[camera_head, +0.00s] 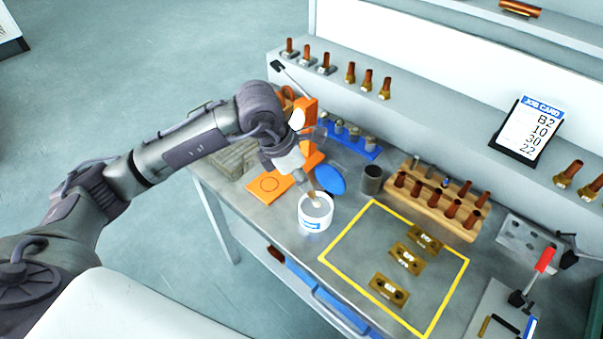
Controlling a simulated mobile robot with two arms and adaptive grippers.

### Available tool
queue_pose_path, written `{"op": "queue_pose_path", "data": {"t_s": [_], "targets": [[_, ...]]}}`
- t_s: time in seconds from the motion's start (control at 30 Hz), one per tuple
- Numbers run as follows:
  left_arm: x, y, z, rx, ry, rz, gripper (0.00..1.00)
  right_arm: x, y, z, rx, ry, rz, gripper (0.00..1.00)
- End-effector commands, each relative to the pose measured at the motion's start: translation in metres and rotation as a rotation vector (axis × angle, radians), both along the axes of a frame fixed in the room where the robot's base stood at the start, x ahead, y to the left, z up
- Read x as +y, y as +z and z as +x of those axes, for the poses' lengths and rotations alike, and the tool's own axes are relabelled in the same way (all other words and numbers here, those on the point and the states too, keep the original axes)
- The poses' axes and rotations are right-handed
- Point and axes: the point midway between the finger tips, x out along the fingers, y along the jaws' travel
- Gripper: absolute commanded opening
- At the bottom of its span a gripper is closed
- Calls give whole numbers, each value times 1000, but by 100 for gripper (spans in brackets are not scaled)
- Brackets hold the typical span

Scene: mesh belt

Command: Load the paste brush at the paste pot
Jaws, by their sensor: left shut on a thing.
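The paste pot (315,223) is a white tub with a blue label and grey contents, standing near the front edge of the workbench. My left gripper (307,184) is just above its back rim, pointing down, shut on the paste brush (315,199). The brush's light brown lower end reaches into the pot's mouth. Whether it touches the paste I cannot tell. Most of the brush is hidden by the gripper. My right gripper is not in view.
An orange stand (268,185) and a blue disc (330,179) are close to the gripper. A grey cup (372,180) and a wooden rack (437,202) stand to the right. Several brass blocks (389,290) lie inside a yellow outline. A job card (529,130) stands on the shelf.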

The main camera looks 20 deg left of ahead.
Motion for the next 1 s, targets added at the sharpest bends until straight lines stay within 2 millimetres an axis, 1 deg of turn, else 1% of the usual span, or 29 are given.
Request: {"op": "queue_pose_path", "data": {"t_s": [0.3, 1.0], "targets": [[0, 0, 0, 0, 0, 0, 0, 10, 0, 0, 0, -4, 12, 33], [0, -4, 0, 0, 0, 0, 0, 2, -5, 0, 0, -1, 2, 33]]}}
